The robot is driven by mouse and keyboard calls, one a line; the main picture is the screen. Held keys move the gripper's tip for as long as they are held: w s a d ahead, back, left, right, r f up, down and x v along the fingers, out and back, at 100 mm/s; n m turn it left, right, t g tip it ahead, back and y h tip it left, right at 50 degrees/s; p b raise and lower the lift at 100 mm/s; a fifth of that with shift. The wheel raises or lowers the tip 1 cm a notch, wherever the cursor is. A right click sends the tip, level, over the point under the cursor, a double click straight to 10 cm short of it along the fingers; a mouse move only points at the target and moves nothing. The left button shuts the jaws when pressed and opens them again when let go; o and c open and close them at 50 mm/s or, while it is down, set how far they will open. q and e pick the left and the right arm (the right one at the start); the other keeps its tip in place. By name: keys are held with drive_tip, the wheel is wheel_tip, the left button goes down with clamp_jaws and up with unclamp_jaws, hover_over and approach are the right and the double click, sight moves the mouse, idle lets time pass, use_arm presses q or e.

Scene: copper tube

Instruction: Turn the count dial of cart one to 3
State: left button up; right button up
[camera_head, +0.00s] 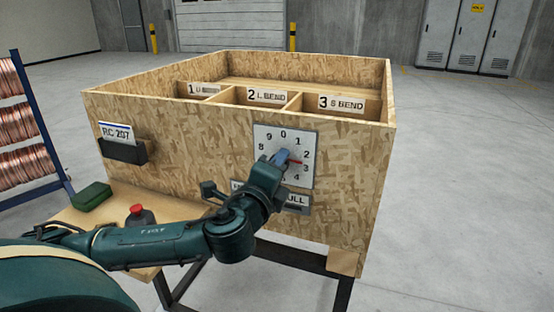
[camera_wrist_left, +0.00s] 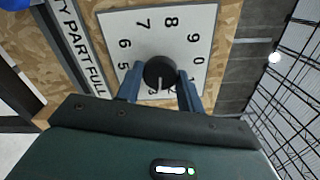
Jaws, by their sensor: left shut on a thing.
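The count dial is a white square plate (camera_head: 311,180) with digits in a ring, on the front of the wooden cart (camera_head: 210,150). Its red pointer (camera_head: 296,161) points right, between 2 and 3. In the left wrist view the plate (camera_wrist_left: 110,22) is seen at an angle. Its round black knob (camera_wrist_left: 159,70) has a pale line towards the gap between 3 and 2. My left gripper (camera_head: 281,158) is shut on the knob, one blue finger on each side in the left wrist view (camera_wrist_left: 159,80). The digits low on the plate are partly hidden. My right gripper is not in view.
The cart's open top has compartments labelled 1, 2 and 3. A card holder (camera_head: 124,151) reads RC 207. A green box (camera_head: 91,196) and a red-topped item (camera_head: 140,214) sit on a wooden shelf. A rack of copper coils (camera_head: 22,125) stands left.

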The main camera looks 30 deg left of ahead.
use_arm(q)
drive_tip(key=shift+m+p, duration=0.6)
drive_tip(key=shift+m, duration=0.5)
drive_tip(key=o, duration=1)
